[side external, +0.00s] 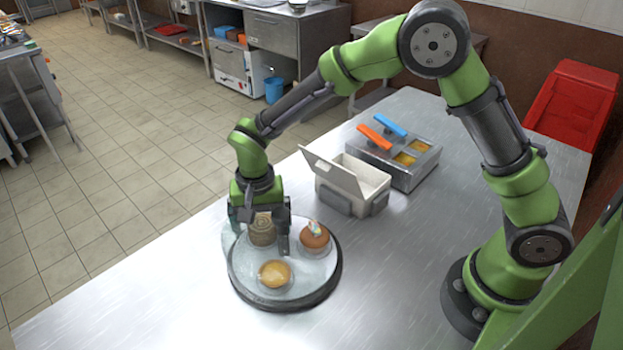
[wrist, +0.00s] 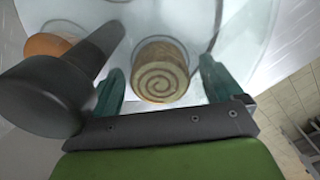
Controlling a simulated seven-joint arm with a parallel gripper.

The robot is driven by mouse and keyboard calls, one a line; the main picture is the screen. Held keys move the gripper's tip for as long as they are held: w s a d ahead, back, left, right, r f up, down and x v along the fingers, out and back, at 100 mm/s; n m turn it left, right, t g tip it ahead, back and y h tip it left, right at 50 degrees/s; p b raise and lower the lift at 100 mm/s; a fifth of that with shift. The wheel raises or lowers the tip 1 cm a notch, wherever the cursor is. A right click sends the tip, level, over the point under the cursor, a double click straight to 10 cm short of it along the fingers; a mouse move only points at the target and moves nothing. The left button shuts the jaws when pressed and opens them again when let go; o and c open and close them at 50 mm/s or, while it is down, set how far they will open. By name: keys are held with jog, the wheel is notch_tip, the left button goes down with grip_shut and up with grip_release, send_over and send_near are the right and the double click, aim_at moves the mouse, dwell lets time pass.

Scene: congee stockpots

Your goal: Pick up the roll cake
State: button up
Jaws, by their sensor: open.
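The roll cake (side external: 262,229) is a brown cylinder with a spiral on its face. It sits on a round, pale, glassy tray (side external: 239,290) with a dark rim. In the wrist view the roll cake (wrist: 159,72) shows its spiral end, between the two teal fingers. My gripper (side external: 259,228) points down over the tray's far left part, with its fingers to either side of the roll cake. The gripper (wrist: 163,88) is open, with a visible gap between the fingers and the cake. The gripper covers the cake's top in the side view.
A topped brown cake (side external: 315,237) and a golden round pastry (side external: 275,274) share the tray. A white lidded box (side external: 352,188) and a metal container (side external: 395,160) stand behind. A dark cylindrical shape (wrist: 45,95) fills the wrist view's left. The table's front is clear.

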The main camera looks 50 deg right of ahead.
jog(key=c, duration=1.1)
jog(key=shift+r, duration=0.15)
